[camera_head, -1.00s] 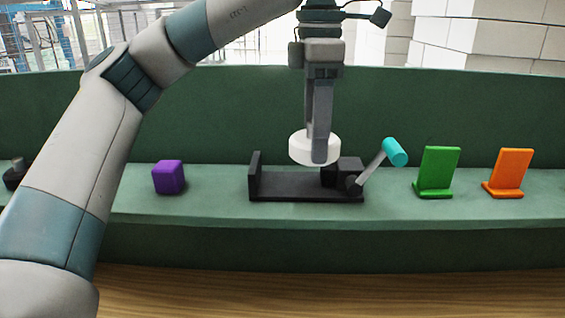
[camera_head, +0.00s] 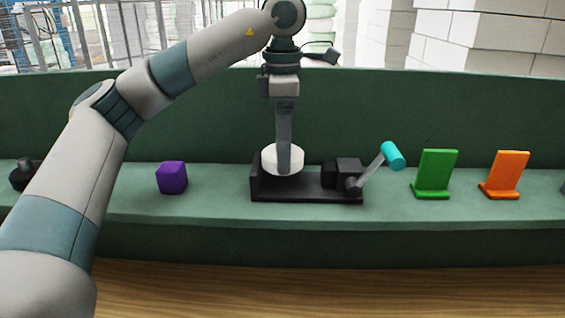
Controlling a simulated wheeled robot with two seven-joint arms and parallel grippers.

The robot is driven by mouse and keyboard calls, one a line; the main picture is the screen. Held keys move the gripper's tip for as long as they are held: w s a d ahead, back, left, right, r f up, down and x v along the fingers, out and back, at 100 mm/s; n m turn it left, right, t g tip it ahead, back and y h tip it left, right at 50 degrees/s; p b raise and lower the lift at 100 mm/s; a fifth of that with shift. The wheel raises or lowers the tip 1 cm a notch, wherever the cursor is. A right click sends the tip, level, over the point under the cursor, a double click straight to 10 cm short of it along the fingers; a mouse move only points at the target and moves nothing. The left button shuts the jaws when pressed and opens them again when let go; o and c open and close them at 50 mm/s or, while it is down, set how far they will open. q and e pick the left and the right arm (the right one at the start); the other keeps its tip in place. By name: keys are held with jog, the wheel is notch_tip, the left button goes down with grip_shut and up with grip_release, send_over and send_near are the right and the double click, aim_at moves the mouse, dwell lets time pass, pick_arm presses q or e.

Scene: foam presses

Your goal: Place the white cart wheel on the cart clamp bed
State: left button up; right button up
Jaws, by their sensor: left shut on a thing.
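My left gripper (camera_head: 284,168) points straight down and is shut on the white cart wheel (camera_head: 270,160). The wheel is a short white disc, low over the left part of the black cart clamp bed (camera_head: 310,194), close to its upright end plate (camera_head: 256,176). I cannot tell whether the wheel touches the bed. The clamp's black block (camera_head: 347,172) and its lever with a cyan handle (camera_head: 393,156) are at the bed's right end, apart from the wheel. My right gripper is not in view.
A purple cube (camera_head: 171,178) stands left of the clamp on the green shelf (camera_head: 215,207). A green stand (camera_head: 436,174) and an orange stand (camera_head: 507,174) are to the right. A dark object (camera_head: 24,176) is at the far left. A green back wall rises behind.

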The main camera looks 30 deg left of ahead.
pick_arm(q)
jog(key=shift+f+p, duration=0.6)
jog(key=shift+f, duration=1.3)
jog(key=shift+f, duration=0.1)
jog(key=o, duration=1.2)
jog(key=shift+r+b, duration=0.55)
jog(key=shift+r, duration=5.6)
